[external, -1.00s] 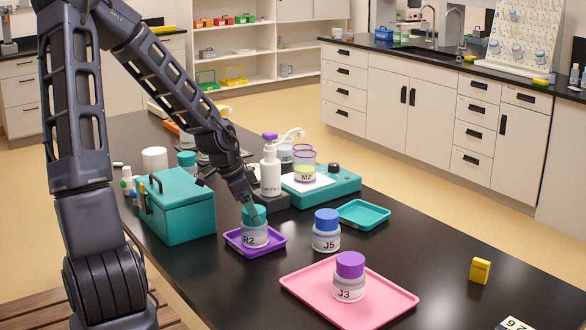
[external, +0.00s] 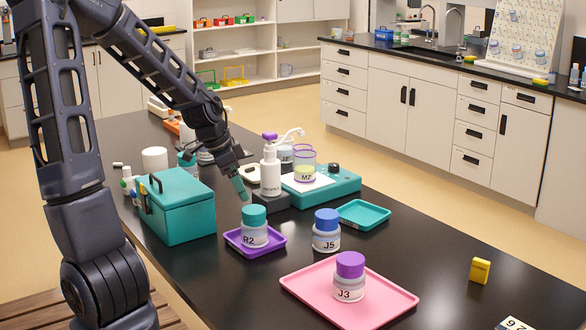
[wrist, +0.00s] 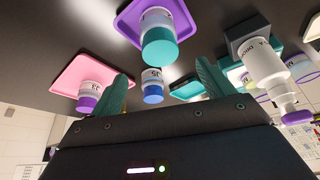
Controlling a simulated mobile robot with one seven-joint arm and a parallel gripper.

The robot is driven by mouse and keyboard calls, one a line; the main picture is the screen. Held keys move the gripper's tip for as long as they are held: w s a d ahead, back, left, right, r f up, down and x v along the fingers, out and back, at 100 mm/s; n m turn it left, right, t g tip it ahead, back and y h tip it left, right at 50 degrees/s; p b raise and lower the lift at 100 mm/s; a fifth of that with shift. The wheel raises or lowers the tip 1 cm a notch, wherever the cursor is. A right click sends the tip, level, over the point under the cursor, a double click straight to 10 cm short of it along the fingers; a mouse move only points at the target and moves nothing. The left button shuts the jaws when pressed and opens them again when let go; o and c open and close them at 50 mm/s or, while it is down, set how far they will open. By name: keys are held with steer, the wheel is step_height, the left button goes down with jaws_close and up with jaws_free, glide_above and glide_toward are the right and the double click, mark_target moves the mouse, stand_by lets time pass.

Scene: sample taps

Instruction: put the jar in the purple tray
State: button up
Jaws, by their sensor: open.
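A jar marked R2 with a teal lid (external: 254,228) stands upright in the purple tray (external: 275,246). It also shows in the wrist view (wrist: 158,38), where the purple tray (wrist: 128,22) is partly behind it. My gripper (external: 241,188) is above and behind that jar, apart from it. In the wrist view its teal fingers (wrist: 162,88) are spread wide with nothing between them. A blue-lidded jar J5 (external: 326,231) stands on the bare table, and a purple-lidded jar J3 (external: 349,277) stands on the pink tray (external: 385,300).
A teal box (external: 180,212) is left of the purple tray. A white pump bottle (external: 270,170) stands close to my gripper, beside a teal device (external: 335,184) with a beaker. An empty teal tray (external: 362,214) lies right. The table's front right is mostly clear.

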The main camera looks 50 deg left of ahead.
steer(key=shift+s+r, duration=0.15)
steer(key=shift+r, duration=0.1)
steer(key=s+d+r+n+g+y, duration=0.1)
steer(key=s+d+r+g+y, duration=0.15)
steer(key=d, duration=0.55)
steer(key=s+d+r+n+g+y, duration=0.1)
steer(key=s+d+r, duration=0.15)
steer(key=d, duration=0.55)
steer(key=s+d+r+n+t+h, duration=0.1)
steer(key=s+d+r+t, duration=0.1)
steer(key=s+d+r, duration=0.2)
steer(key=s+d+r+n+t, duration=0.1)
steer(key=s+d+r+t, duration=0.1)
steer(key=s+d+r, duration=0.3)
steer(key=s+r, duration=0.3)
steer(key=s, duration=0.2)
steer(key=shift+d+r+h, duration=0.2)
steer(key=shift+r+h, duration=0.15)
steer(key=shift+r, duration=0.05)
